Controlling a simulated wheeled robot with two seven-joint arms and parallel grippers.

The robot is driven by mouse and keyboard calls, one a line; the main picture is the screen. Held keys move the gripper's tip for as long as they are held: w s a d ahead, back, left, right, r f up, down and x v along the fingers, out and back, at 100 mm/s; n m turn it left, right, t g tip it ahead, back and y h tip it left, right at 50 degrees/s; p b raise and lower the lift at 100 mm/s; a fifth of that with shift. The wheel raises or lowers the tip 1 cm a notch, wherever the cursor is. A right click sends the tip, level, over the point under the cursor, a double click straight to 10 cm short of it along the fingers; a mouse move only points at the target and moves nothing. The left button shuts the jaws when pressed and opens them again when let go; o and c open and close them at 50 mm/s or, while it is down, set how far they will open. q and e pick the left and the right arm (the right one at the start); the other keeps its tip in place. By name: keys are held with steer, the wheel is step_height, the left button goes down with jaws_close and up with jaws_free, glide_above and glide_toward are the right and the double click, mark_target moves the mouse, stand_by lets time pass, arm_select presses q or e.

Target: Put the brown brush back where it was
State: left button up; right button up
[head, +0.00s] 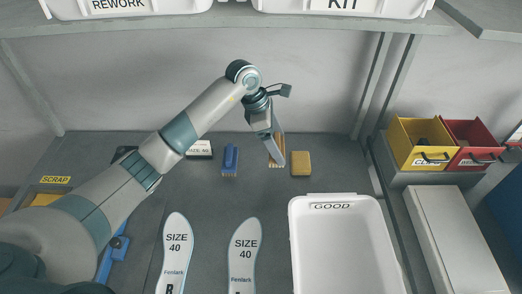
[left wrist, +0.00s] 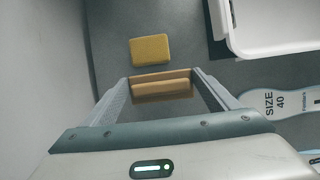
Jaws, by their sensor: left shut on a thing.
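The brown brush (head: 280,146) is in my left gripper (head: 271,150), upright with its bristles down, between the blue brush (head: 230,160) and the yellow sponge (head: 301,163) at the back of the table. In the left wrist view the brown brush (left wrist: 162,90) spans between the two fingers of the left gripper (left wrist: 162,80). The yellow sponge (left wrist: 149,50) lies just beyond it there. I cannot tell whether the bristles touch the table. My right gripper is not in view.
A white GOOD tray (head: 312,199) stands at front right. Two size 40 insoles (head: 175,250) (head: 243,255) lie in front. A white size box (head: 200,149) is left of the blue brush. Yellow (head: 405,145) and red (head: 470,130) bins stand right. A shelf (head: 230,20) hangs above.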

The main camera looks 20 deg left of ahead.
arm_select(q)
steer(key=a+f, duration=0.1)
steer(key=a+f+p, duration=0.1)
steer(key=a, duration=0.1)
steer(key=a+f, duration=0.1)
steer(key=a, duration=0.1)
steer(key=shift+w+a+f+p, duration=0.1)
steer(key=shift+w+a+p, duration=0.05)
steer(key=shift+w+p, duration=0.2)
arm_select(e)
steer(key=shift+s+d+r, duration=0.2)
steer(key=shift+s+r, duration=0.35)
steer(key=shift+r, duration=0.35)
arm_select(q)
steer(key=shift+f+p, duration=0.9)
steer(key=shift+f, duration=1.1)
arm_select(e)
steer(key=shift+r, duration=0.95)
arm_select(q)
steer(key=shift+f, duration=0.1)
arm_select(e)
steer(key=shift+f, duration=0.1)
